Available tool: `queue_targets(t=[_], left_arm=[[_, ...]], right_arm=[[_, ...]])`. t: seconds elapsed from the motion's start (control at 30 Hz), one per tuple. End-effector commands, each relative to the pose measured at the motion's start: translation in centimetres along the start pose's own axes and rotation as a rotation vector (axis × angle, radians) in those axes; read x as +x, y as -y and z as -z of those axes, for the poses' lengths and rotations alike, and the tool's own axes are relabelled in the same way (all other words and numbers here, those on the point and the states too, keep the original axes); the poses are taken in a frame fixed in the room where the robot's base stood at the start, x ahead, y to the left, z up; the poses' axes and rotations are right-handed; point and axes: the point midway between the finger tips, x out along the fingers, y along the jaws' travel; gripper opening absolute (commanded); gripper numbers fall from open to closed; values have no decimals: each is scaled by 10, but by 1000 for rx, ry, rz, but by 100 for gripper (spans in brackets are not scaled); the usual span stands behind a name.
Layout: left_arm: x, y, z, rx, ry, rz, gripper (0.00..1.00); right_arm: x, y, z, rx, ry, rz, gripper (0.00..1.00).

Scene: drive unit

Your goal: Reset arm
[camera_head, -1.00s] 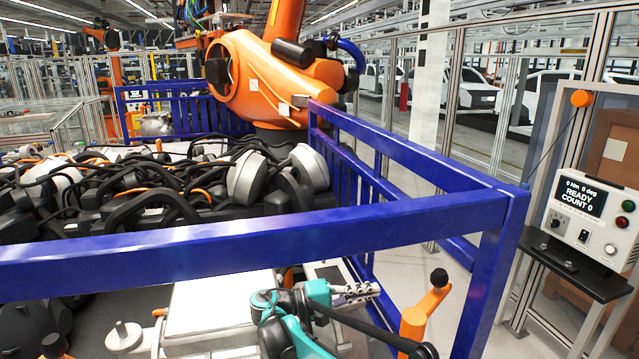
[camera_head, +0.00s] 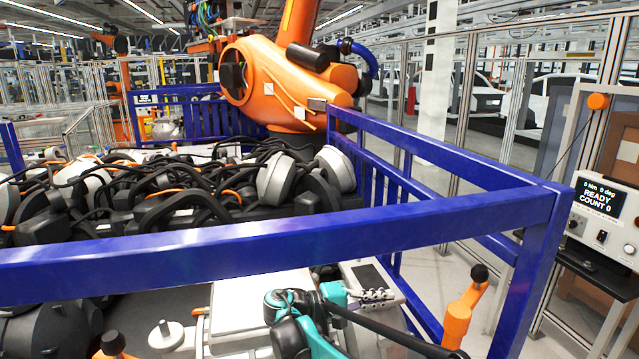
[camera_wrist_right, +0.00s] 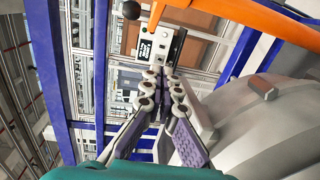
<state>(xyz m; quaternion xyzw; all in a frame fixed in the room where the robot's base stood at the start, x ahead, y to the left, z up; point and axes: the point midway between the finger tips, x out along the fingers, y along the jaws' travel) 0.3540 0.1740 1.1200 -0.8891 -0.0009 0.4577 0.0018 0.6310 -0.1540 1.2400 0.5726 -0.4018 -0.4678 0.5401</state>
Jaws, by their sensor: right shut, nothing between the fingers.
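My right arm is teal and black. Its right gripper (camera_head: 390,295) sits low in the middle of the head view, below the blue rail and beside a white panel (camera_head: 243,300). In the right wrist view the fingers of the gripper (camera_wrist_right: 162,76) come together at their tips, shut and empty. A large pale grey rounded housing (camera_wrist_right: 265,125) lies close to the right of the fingers there. My left gripper does not show in the head view.
A blue rail frame (camera_head: 300,235) crosses in front, with tangled drive parts (camera_head: 150,195) behind it. An orange lever (camera_head: 460,315) with a black knob stands right of the gripper. A control box (camera_head: 605,215) reads READY, COUNT 0. An orange robot (camera_head: 285,85) stands behind.

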Motion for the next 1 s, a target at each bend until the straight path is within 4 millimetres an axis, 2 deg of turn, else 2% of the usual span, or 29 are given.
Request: queue_targets(t=[0.17,0.37,0.47,0.6,0.77,0.9,1.0], left_arm=[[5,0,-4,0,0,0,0],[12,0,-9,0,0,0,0],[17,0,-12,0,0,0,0],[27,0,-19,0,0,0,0],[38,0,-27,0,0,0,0],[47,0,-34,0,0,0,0],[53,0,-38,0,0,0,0]], right_arm=[[19,4,-15,-13,-22,90,0],[43,16,-43,-18,-61,242,0],[55,28,-66,-10,-89,350,0],[66,57,-114,35,-140,554,0],[58,98,-169,139,-202,796,0],[38,137,-213,272,-253,994,0],[20,163,-238,385,-285,1119,0]])
